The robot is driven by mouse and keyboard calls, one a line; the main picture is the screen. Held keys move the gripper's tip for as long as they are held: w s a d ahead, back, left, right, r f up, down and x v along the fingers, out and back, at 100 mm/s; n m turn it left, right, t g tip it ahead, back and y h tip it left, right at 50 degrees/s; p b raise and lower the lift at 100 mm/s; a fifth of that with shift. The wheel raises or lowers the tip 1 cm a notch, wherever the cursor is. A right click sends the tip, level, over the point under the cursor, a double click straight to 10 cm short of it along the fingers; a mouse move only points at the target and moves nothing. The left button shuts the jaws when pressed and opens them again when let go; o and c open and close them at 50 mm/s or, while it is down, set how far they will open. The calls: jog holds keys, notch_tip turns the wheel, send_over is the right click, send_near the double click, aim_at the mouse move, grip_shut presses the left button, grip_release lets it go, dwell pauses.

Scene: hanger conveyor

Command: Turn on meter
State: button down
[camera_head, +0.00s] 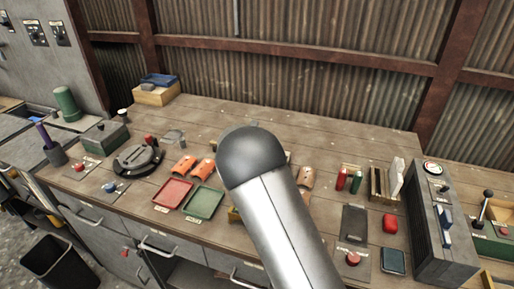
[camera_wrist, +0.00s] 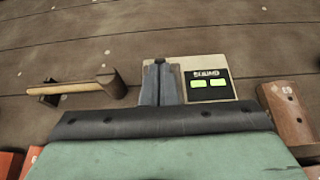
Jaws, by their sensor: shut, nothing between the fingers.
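In the wrist view a small pale box with a black face (camera_wrist: 208,84) stands on the wooden bench. It has a white label, too small to read surely, and two bright yellow-green patches; it looks like the meter. My gripper (camera_wrist: 160,70) shows as two grey fingers pressed together, empty, just left of the black face. The fingers overlap the box's left part; I cannot tell whether they touch it. A switch or button there is not visible. In the head view my arm covers the middle of the bench and hides my gripper and this box.
In the wrist view a wooden handle-like piece (camera_wrist: 75,90) lies left and a brown curved block (camera_wrist: 290,115) right. In the head view, red (camera_head: 172,193) and green (camera_head: 204,203) trays are left of my arm; a grey console (camera_head: 440,235) stands right.

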jog(key=shift+r, duration=0.15)
jog(key=shift+r+p, duration=0.5)
jog(key=shift+r, duration=0.15)
jog(key=shift+a, duration=0.1)
jog(key=s+a+r, duration=0.2)
jog(key=s+r, duration=0.4)
jog(key=r, duration=0.5)
jog(key=shift+s+b, duration=0.35)
jog(key=shift+b, duration=0.1)
jog(key=shift+a, duration=0.1)
